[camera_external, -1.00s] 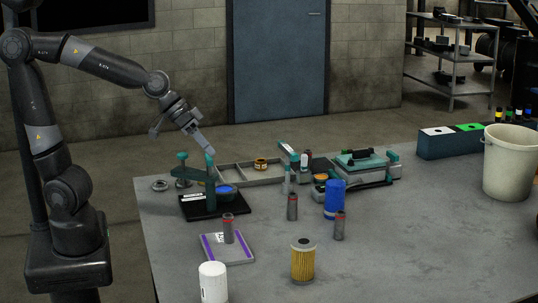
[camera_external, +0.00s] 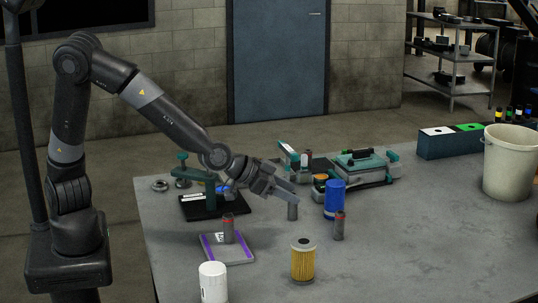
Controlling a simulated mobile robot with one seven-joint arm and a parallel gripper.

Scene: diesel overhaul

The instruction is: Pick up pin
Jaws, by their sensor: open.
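Several-centimetre-looking dark grey cylinders with red bands, which look like the pins, stand upright on the table. One pin (camera_external: 292,212) is at mid-table, its top hidden by my gripper (camera_external: 290,191). A second pin (camera_external: 339,228) stands to its right. A third pin (camera_external: 228,231) stands on a purple-edged tray (camera_external: 240,259) at the left. My gripper is open, pointing right and slightly down, with its fingers at the top of the middle pin. I cannot tell whether the fingers touch it or surround it.
A blue cylinder (camera_external: 335,199) stands right of the middle pin. A yellow filter (camera_external: 303,260) and white canister (camera_external: 213,283) stand in front. A green press-like fixture (camera_external: 208,184) is left, partly under my arm. A bucket (camera_external: 509,163) stands far right. The right foreground is clear.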

